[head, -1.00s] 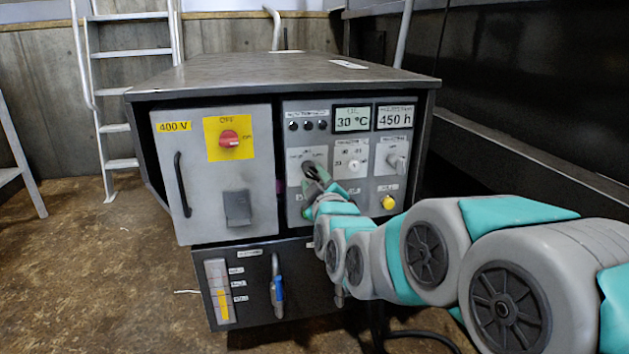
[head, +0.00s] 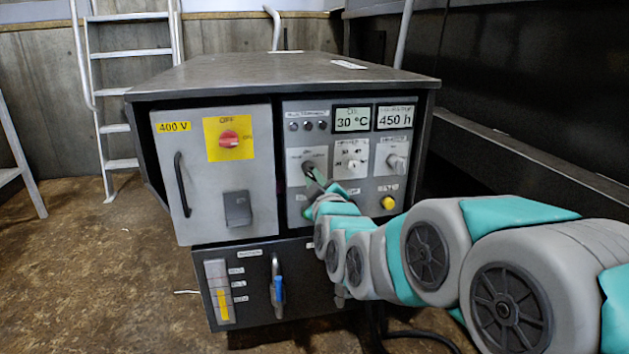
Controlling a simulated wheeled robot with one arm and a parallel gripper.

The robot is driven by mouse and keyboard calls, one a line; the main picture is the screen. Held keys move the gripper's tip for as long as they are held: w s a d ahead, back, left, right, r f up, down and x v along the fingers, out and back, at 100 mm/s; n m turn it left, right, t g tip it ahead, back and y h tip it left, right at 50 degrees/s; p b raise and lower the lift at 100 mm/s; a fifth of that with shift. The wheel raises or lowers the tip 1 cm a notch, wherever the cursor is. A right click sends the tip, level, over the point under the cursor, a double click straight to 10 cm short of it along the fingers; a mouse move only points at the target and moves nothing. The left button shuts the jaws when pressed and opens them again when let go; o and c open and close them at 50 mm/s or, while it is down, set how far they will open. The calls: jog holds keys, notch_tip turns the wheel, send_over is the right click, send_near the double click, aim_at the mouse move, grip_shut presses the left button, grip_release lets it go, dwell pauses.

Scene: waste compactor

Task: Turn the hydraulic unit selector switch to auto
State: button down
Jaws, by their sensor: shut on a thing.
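The hydraulic unit (head: 262,72) is a dark metal cabinet with a grey control panel on its right front. The selector switch (head: 308,166) is a dark knob at the left of that panel, below a row of small round lights. My gripper (head: 313,178) is at the knob, seen from behind, and is shut on it. My wrist hides the lower part of the switch area. The switch labels are too small to read, so I cannot tell its exact position.
A red main switch (head: 228,139) on a yellow plate is on the left door (head: 212,200). Two more switches (head: 353,164) (head: 396,162) and a yellow button (head: 388,203) are right of my gripper. A blue-handled lever (head: 278,284) is below. A ladder (head: 130,52) stands behind left.

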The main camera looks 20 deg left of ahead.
jog(key=shift+m, duration=0.3)
jog(key=m, duration=0.3)
jog(key=shift+m, duration=0.4)
jog(key=m, duration=0.4)
jog(key=shift+m+b, duration=0.3)
jog(key=m, duration=0.4)
jog(key=shift+f, duration=0.1)
jog(key=m, duration=0.4)
jog(key=shift+m, duration=0.3)
jog(key=c, duration=0.9)
grip_release()
jog(key=shift+o, duration=0.2)
